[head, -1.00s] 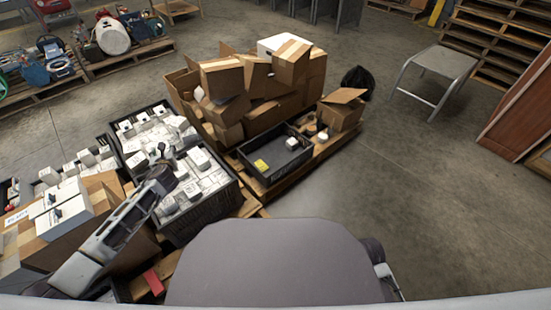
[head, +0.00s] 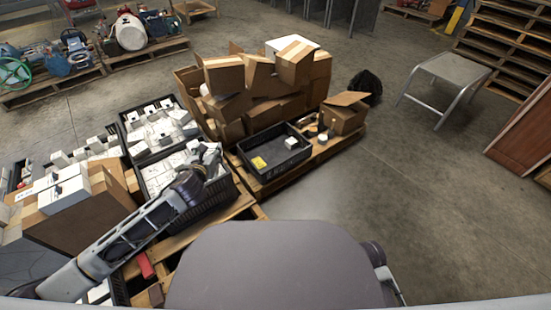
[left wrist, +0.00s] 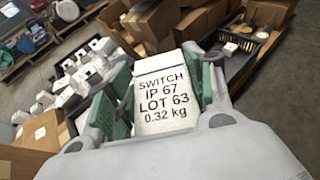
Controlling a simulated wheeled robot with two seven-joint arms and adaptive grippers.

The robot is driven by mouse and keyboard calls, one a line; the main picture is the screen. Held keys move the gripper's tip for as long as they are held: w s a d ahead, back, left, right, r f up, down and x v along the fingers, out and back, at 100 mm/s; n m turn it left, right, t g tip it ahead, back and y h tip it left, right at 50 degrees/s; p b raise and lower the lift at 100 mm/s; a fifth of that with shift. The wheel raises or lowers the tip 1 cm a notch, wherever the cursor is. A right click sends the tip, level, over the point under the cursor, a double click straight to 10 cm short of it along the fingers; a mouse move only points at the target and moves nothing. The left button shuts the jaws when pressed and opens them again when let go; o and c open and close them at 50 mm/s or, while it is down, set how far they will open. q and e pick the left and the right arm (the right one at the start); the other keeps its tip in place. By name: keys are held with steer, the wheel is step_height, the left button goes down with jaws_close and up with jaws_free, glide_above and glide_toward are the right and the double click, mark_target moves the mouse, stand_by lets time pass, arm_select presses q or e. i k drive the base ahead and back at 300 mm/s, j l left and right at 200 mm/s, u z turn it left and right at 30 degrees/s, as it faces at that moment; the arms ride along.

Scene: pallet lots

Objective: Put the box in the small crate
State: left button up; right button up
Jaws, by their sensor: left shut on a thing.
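My left gripper (left wrist: 160,92) is shut on a white box (left wrist: 166,98) in the left wrist view. The box's label reads SWITCH, IP 67, LOT 63, 0.32 kg. Green finger pads press on both its sides. In the head view, the left gripper (head: 208,158) is over the right part of the large black crate of white boxes, left of the small crate. The small black crate (head: 262,172) has a yellow label and one small white box (head: 291,142) inside; most of its floor is bare. It also shows in the left wrist view (left wrist: 238,66). My right gripper is not in view.
A large black crate (head: 218,196) full of white boxes stands left of the small one. Open cardboard boxes (head: 280,108) are piled behind the small crate; another carton (head: 345,119) stands right of it. A grey bench (head: 446,68) stands on clear floor at right.

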mark_target(280, 153)
steer(key=l+u, duration=0.3)
steer(key=l, duration=0.7)
steer(key=i+l+u, duration=0.15)
steer(key=l, duration=0.35)
steer(key=l+u, duration=0.15)
steer(key=l, duration=0.35)
steer(key=i+l+u, duration=0.1)
steer(key=l, duration=0.45)
steer(key=i+l+u, duration=0.15)
steer(key=l, duration=0.2)
steer(key=i+l+u, duration=0.1)
steer(key=i+l, duration=0.15)
steer(key=l, duration=0.15)
steer(key=i+l+u, duration=0.3)
steer(key=i+l, duration=0.2)
steer(key=l, duration=0.1)
